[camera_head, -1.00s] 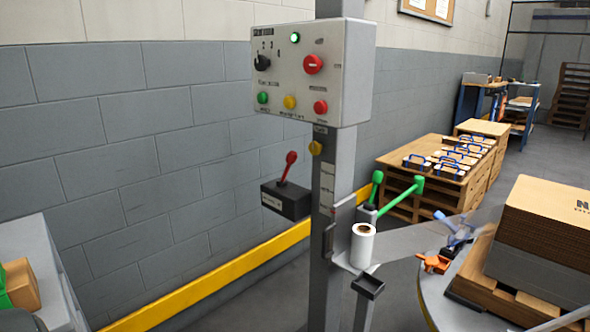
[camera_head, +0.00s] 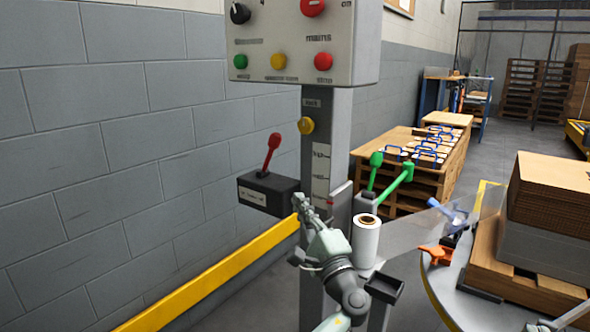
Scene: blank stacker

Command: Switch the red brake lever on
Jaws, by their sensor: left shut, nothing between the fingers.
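The red brake lever (camera_head: 271,150) stands up from a dark box (camera_head: 268,193) on the left side of the grey post (camera_head: 327,150). The lever leans a little to the right at its top. My left gripper (camera_head: 297,198) is in front of the post, at the right edge of the dark box and below and right of the lever. It is shut and empty, apart from the lever in the picture. My right gripper is not in view.
A control panel (camera_head: 290,40) with knobs and buttons sits above the lever. Green levers (camera_head: 395,185) and a white film roll (camera_head: 366,238) are right of the post. A yellow rail (camera_head: 215,285) runs along the block wall. Stacked cardboard (camera_head: 555,195) stands at the right.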

